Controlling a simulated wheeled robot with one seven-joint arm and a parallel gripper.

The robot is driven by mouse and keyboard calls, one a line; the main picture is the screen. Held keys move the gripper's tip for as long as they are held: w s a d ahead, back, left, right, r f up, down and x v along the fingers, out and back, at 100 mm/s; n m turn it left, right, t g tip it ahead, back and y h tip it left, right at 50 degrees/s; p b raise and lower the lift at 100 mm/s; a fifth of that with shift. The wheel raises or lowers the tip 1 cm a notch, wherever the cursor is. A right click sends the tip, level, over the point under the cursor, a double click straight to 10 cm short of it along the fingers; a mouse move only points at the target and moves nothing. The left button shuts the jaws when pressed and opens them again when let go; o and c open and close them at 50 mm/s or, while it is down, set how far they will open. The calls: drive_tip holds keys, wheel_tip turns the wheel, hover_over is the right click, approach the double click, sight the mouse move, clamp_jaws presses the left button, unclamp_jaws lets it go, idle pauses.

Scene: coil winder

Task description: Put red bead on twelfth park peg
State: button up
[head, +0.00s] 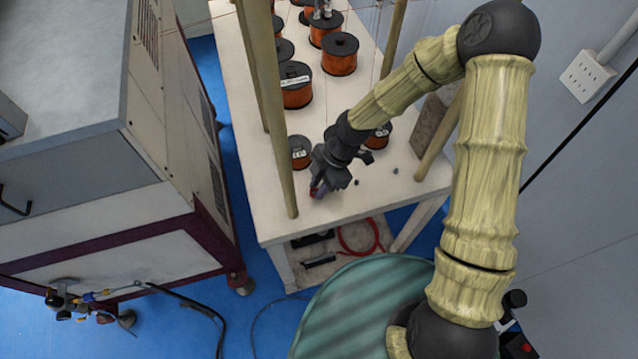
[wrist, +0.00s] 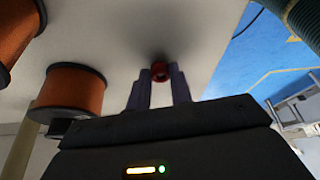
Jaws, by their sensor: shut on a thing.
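The red bead (wrist: 159,71) is a small red ring with a dark hole. In the wrist view it sits between the two purple fingertips of my gripper (wrist: 160,80), at their far end. In the head view my gripper (head: 319,189) points down over the near part of the white table, with a bit of red at its tips. I cannot tell whether the bead touches the table. I cannot make out any park peg for certain; small dark spots (head: 357,182) show on the table to the right of the gripper.
Several copper-wire spools (head: 340,55) stand on the white table (head: 245,150); a small one (head: 300,152) is close to my gripper. Wooden posts (head: 278,140) rise at the table's sides. A grey stone-like block (head: 431,122) stands at the right. The table's front strip is clear.

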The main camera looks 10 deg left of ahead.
drive_tip(key=shift+f, duration=0.2)
drive_tip(key=o, duration=1)
drive_tip(key=shift+r, duration=0.15)
drive_tip(key=p+v, duration=0.1)
drive_tip(key=v, duration=1.6)
drive_tip(key=shift+w+d, duration=0.1)
drive_tip(key=shift+w, duration=0.1)
drive_tip(key=shift+s, duration=0.15)
